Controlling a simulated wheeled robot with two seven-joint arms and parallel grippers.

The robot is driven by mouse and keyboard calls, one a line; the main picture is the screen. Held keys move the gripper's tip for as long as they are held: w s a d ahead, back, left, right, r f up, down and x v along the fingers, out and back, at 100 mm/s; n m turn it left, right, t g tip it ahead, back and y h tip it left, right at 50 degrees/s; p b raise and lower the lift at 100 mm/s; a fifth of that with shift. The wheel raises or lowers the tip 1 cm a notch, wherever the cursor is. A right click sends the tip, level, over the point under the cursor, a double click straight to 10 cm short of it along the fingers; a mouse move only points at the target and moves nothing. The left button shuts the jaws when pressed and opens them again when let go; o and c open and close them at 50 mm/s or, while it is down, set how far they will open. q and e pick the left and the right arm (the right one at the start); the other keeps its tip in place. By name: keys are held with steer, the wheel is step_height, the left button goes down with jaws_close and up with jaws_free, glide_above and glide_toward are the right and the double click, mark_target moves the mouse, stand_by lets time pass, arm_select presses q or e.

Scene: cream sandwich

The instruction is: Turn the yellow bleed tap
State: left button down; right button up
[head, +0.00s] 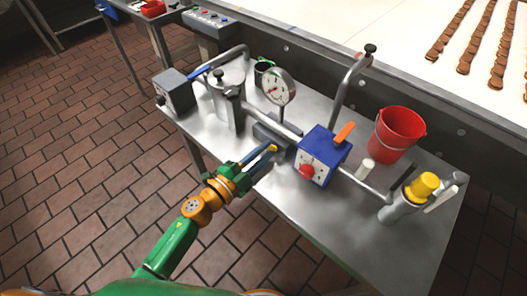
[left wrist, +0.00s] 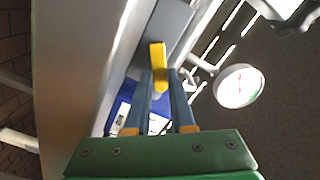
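The yellow tap (head: 272,148) is a small lever low on the pipework, beside a grey block (head: 273,133) on the metal table. In the left wrist view the yellow lever (left wrist: 158,65) stands between the two blue fingertips. My left gripper (head: 267,156) reaches in over the table's front edge, its fingertips at the lever. The fingers (left wrist: 160,85) are spaced apart with the lever between them; I cannot tell whether both press on it. The tap's base is partly hidden. My right gripper is in neither view.
A blue box (head: 320,157) with a red knob and orange lever stands right of the tap. A round gauge (head: 278,87) rises behind. A red bucket (head: 397,134) and a yellow-capped cylinder (head: 412,197) stand at right. The table's front right is clear.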

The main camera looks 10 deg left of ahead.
arm_select(q)
steer(key=shift+f+m+b, duration=0.4)
steer(key=shift+m+b, duration=0.15)
steer(key=shift+m, duration=0.45)
steer(key=shift+s+d+f+m, duration=0.1)
steer(key=shift+f+m, duration=0.05)
steer(key=shift+m, duration=1.05)
steer(key=c, duration=0.8)
jaws_free()
steer(key=shift+o, duration=0.2)
